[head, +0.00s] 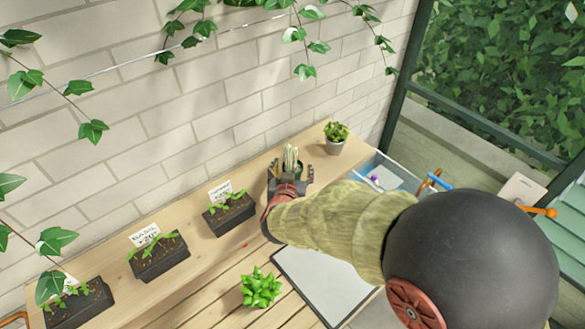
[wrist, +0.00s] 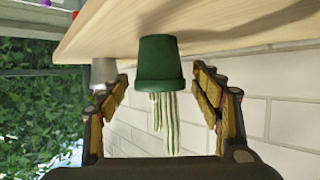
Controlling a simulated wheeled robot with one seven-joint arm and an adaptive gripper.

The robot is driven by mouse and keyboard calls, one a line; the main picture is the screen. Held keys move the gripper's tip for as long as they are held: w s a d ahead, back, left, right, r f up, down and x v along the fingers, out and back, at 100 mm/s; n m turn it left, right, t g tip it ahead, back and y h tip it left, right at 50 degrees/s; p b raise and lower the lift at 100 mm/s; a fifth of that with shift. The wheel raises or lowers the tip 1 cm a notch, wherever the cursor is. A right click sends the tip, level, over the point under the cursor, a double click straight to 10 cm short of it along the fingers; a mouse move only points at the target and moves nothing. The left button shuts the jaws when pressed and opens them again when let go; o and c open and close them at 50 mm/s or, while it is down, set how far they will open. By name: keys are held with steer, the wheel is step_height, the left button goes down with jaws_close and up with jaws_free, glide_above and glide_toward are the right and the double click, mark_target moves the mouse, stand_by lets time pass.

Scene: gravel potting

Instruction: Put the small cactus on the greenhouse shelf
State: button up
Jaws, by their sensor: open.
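The small cactus (head: 291,157) is pale and columnar, in a dark green pot. In the head view it stands upright on the wooden shelf (head: 107,308) along the brick wall, partly hidden by my gripper (head: 290,172). The wrist view is upside down: the green pot (wrist: 160,62) has its base at the wooden surface and the pale stems of the cactus (wrist: 164,120) point down in the picture. My gripper (wrist: 161,82) is open, with one finger on each side of the pot and visible gaps between them.
Labelled black seedling trays (head: 158,262) line the shelf to the left. A small grey potted plant (head: 336,146) stands just right of the cactus. A green succulent (head: 261,290) and a white board (head: 325,285) are on the slatted table in front. A blue bin (head: 400,172) is at right.

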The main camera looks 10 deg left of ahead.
steer(key=v, duration=1.1)
steer(key=shift+s+p, duration=0.1)
steer(key=shift+p, duration=0.3)
steer(key=s+d+r+n+g+y, duration=0.1)
steer(key=s+d+r+g+y, duration=0.2)
steer(key=d+r, duration=0.55)
steer(key=s+d+m+g+h, duration=0.1)
steer(key=s+d+g+h, duration=0.2)
steer(key=s+d, duration=1.3)
steer(key=d+g, duration=0.1)
steer(key=d, duration=0.2)
steer(key=shift+s+d+r+m+g+h, duration=0.2)
steer(key=shift+d+r+m+g+h, duration=0.1)
steer(key=shift+d+r+g+h, duration=0.1)
steer(key=shift+a+f, duration=0.1)
steer(key=shift+f, duration=0.1)
